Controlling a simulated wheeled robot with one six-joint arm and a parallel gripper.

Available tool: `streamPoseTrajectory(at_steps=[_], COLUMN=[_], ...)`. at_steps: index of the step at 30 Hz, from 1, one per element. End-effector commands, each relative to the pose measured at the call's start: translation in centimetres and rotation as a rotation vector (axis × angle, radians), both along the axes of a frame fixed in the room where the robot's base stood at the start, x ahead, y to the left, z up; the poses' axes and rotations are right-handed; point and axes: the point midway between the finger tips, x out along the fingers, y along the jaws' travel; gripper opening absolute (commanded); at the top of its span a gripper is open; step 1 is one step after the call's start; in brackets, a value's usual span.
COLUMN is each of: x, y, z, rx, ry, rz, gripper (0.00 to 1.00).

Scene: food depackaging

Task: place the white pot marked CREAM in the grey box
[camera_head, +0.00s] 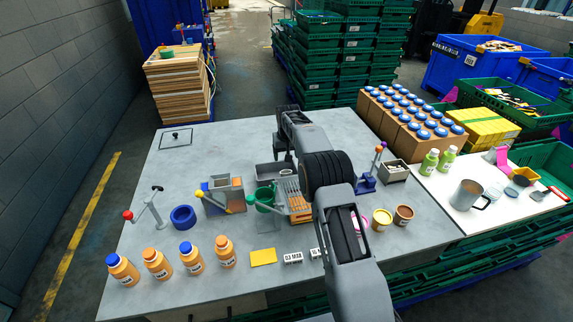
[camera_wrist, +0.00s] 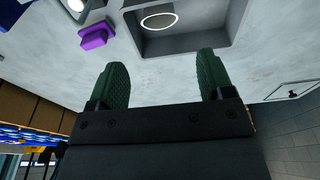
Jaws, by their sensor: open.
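The grey box (camera_wrist: 188,42) is at the top of the wrist view. A round thing with a bright white rim (camera_wrist: 159,21) shows inside it; it looks like the white pot, but no CREAM marking is readable. My gripper (camera_wrist: 165,66) is open, its two green fingers apart with nothing between them, over bare table just beside the box. In the head view the grey box (camera_head: 265,170) stands mid-table behind a green cup, partly hidden by my arm, and its contents cannot be made out.
A purple block (camera_wrist: 96,35) sits beside the box. Several orange bottles (camera_head: 190,257) line the front left. The table's back left is mostly clear.

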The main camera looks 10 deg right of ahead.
Motion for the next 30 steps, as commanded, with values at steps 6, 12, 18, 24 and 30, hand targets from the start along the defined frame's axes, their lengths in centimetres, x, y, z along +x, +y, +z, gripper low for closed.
streamPoseTrajectory(at_steps=[6,12,18,24,30], x=[-0.5,-0.9,-2.9,-9.9,-19.9], y=[0.0,0.0,0.1,0.4,0.7], z=[3.7,5.8,9.7,16.0,19.4], rx=[0.0,0.001,0.0,0.0,0.001], ry=[-0.003,-0.001,-0.026,-0.09,-0.161], rz=[0.0,0.0,0.0,-0.002,-0.005], gripper=[0.74,0.74,0.74,0.74,0.74])
